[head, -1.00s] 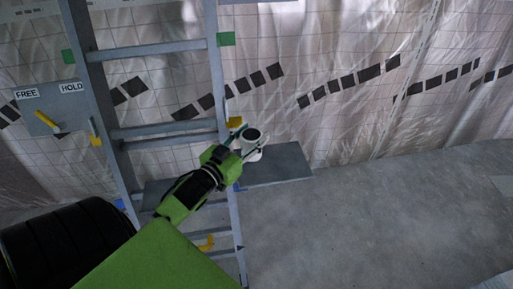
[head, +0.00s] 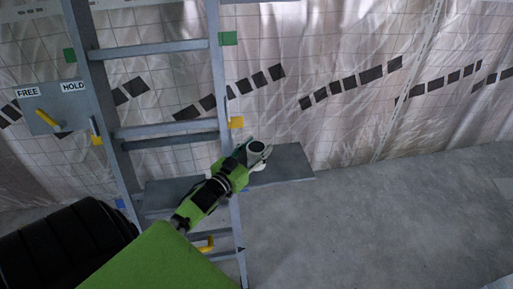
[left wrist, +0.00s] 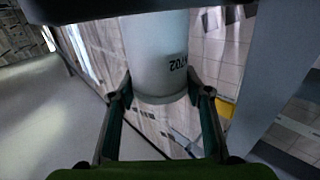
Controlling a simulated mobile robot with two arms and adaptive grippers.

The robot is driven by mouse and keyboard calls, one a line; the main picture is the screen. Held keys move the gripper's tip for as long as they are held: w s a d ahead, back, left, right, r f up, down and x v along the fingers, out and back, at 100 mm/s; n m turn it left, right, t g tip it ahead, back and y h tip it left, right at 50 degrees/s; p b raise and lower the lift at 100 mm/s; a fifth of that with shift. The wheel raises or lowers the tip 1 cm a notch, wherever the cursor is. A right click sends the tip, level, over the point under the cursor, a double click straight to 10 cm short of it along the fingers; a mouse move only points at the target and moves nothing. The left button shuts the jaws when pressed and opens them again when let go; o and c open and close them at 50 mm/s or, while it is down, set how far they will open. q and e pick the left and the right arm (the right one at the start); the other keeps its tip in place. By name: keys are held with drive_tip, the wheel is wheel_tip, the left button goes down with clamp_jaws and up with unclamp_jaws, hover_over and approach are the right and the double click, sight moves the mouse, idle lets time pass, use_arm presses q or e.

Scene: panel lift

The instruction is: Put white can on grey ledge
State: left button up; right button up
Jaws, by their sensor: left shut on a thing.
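The white can (head: 256,147) with a dark top is held by my left gripper (head: 252,155) in the head view, its fingers around the can's sides. The can also shows large in the left wrist view (left wrist: 157,55), between the two fingers, with dark lettering on its side. The grey ledge (head: 290,165) is a flat slab behind and beside the ladder. The can appears in front of the ledge's right part in the head view; I cannot tell whether it touches the ledge. My right gripper is not in view.
A grey ladder-like frame (head: 165,130) with rungs stands close to my left arm. A panel marked FREE and HOLD (head: 50,105) with a yellow lever (head: 47,118) is at the left. Open concrete floor (head: 380,220) lies to the right.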

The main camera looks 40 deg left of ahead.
use_arm(q)
drive_tip(key=o, duration=1)
drive_tip(key=shift+f, duration=0.15)
drive_tip(key=shift+c, duration=0.2)
drive_tip(key=shift+o, duration=0.3)
drive_tip(key=shift+s, duration=0.15)
drive_tip(key=s+d, duration=0.1)
drive_tip(key=s, duration=1)
drive_tip(key=shift+s, duration=0.4)
